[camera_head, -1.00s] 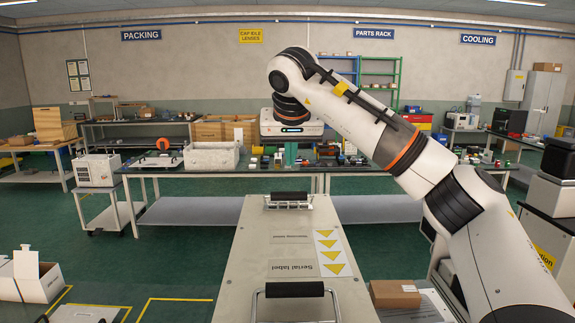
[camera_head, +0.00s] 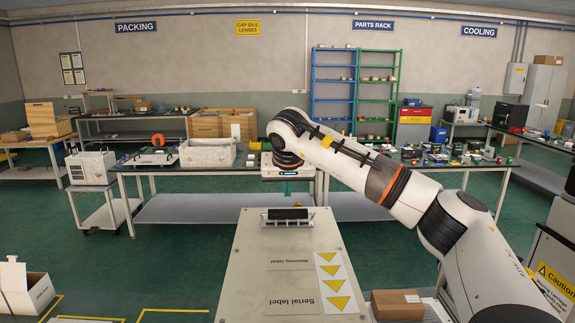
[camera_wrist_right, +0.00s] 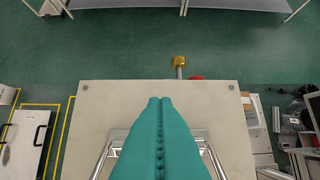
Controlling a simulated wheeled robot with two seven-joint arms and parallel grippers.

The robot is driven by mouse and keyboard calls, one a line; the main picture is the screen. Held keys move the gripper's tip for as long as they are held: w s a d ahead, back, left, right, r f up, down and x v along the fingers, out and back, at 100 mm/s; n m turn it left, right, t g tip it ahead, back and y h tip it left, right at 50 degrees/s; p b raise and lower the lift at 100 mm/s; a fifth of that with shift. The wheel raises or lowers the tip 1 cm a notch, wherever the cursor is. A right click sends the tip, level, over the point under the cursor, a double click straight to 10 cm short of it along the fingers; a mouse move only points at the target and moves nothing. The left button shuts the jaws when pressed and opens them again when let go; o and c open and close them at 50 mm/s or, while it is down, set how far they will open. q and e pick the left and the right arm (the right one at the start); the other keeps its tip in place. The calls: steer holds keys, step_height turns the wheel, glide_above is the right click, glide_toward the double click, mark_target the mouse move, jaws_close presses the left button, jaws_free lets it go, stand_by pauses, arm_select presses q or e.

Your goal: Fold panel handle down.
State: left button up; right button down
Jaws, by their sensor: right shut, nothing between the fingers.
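The pale panel (camera_head: 290,255) carries a handle (camera_head: 287,214) with a black grip and metal ends near its far edge. My right gripper (camera_head: 287,190) points down over the far end of the panel, just above or behind the handle; I cannot tell if they touch. In the right wrist view its teal fingers (camera_wrist_right: 160,100) are shut with nothing between them. There, metal handle bars (camera_wrist_right: 208,142) show on both sides of the fingers, whose bulk hides the middle. My left gripper is not in view.
A workbench (camera_head: 225,168) with a grey bin (camera_head: 208,152) stands behind the panel. A cardboard box (camera_head: 397,304) sits right of it, under my right arm. An open white box (camera_head: 22,290) lies at left. A yellow item (camera_wrist_right: 180,62) stands beyond the panel's far edge.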

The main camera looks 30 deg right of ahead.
mark_target(288, 215)
steer(key=s, duration=0.1)
steer(key=s+a, duration=0.1)
steer(key=s+p, duration=0.1)
steer(key=shift+a+r, duration=0.1)
steer(key=shift+a, duration=0.15)
steer(key=shift+s+a, duration=0.15)
steer(key=shift+s, duration=0.2)
steer(key=shift+f, duration=0.2)
steer(key=shift+w, duration=0.15)
